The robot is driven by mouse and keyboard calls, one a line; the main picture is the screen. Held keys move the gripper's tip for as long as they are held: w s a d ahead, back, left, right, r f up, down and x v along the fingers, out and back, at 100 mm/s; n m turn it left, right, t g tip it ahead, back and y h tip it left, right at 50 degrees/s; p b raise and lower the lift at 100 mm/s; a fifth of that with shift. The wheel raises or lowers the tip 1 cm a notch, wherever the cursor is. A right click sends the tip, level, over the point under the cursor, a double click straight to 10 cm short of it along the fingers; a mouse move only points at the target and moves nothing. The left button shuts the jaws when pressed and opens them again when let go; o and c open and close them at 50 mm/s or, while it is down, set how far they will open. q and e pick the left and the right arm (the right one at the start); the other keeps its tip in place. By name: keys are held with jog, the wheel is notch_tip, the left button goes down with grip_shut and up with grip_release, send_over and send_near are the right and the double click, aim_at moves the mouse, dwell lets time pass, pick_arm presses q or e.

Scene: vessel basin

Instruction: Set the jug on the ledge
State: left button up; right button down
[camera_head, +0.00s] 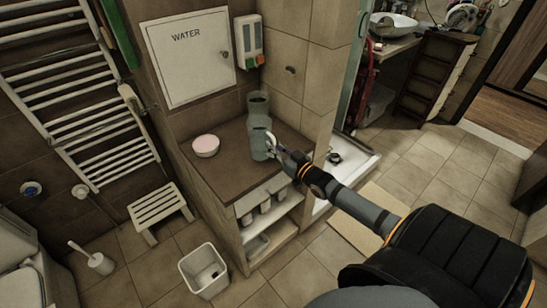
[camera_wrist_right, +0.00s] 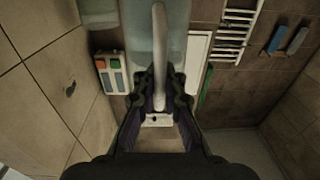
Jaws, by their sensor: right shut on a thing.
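A translucent grey-blue jug (camera_head: 259,143) is at my right gripper (camera_head: 277,149), over the brown ledge (camera_head: 222,178) on top of the low cabinet. My right gripper is shut on the jug at its handle side. In the right wrist view the pale handle (camera_wrist_right: 158,55) runs between the fingers of the right gripper (camera_wrist_right: 158,100), with the bluish jug body (camera_wrist_right: 138,40) behind it. I cannot tell whether the jug's base touches the ledge. My left gripper is not in view.
A similar bluish vessel (camera_head: 258,101) stands behind the jug. A pinkish-white bowl (camera_head: 206,145) sits on the ledge to the left. A bin (camera_head: 203,270) and a stool (camera_head: 157,204) stand on the floor. The ledge's front is clear.

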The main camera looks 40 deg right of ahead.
notch_tip(320, 180, down, 2)
jog(key=shift+f+b, duration=0.25)
jog(key=shift+b, duration=0.05)
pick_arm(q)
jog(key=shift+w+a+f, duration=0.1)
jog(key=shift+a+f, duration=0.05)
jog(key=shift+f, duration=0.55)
pick_arm(e)
jog(key=shift+r, duration=0.1)
jog(key=c, duration=1.4)
grip_release()
jog(key=shift+f, duration=0.2)
jog(key=shift+c, duration=0.2)
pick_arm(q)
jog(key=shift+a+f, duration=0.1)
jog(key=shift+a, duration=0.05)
pick_arm(e)
jog(key=shift+r, duration=0.15)
